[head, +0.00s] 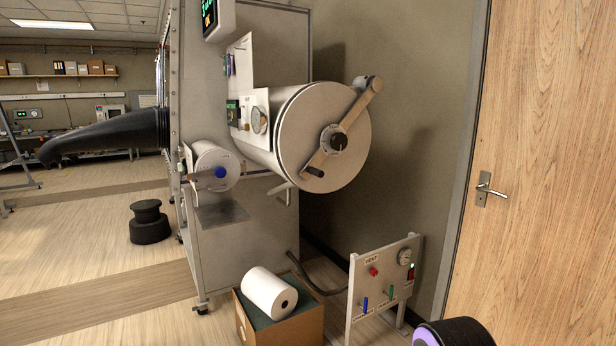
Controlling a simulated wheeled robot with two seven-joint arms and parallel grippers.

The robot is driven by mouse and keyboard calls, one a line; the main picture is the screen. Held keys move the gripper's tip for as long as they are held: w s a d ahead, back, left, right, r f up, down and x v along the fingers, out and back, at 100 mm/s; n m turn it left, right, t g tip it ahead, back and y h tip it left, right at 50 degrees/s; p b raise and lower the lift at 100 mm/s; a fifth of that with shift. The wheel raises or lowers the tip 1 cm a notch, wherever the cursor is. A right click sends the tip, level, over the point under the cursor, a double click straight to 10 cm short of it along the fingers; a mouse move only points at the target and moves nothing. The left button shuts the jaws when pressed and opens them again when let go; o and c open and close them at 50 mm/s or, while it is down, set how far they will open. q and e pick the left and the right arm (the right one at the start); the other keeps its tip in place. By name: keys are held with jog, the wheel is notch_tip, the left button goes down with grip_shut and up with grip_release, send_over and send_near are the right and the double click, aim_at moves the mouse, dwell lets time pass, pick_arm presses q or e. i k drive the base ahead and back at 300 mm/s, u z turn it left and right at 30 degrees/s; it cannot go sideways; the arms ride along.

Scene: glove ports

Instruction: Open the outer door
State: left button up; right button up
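The large round outer door (297,155) closes the end of the big horizontal cylinder (262,150) on the cabinet's side. It looks shut, flush against the cylinder's rim. A tan bar (352,107) lies diagonally across the door, with a black knob (338,142) at the centre. The bar's upper end meets a grey bracket (370,82) at the rim, and a dark grip (314,172) sits near its lower end. Neither of my grippers shows. A dark rounded part with a purple ring, probably my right arm, shows at the bottom right edge, apart from the door.
A smaller cylinder (212,168) with a blue knob is at left. A valve panel (384,278) stands below the door. A box (290,331) holding a white roll (268,291) is beside it. A wooden room door (540,150) is at right. Floor at left is mostly open.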

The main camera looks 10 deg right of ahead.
aim_at(375, 85)
jog(key=z, duration=0.65)
jog(key=i, duration=0.55)
jog(key=z, duration=0.7)
jog(key=i, duration=0.75)
jog(key=u, duration=0.35)
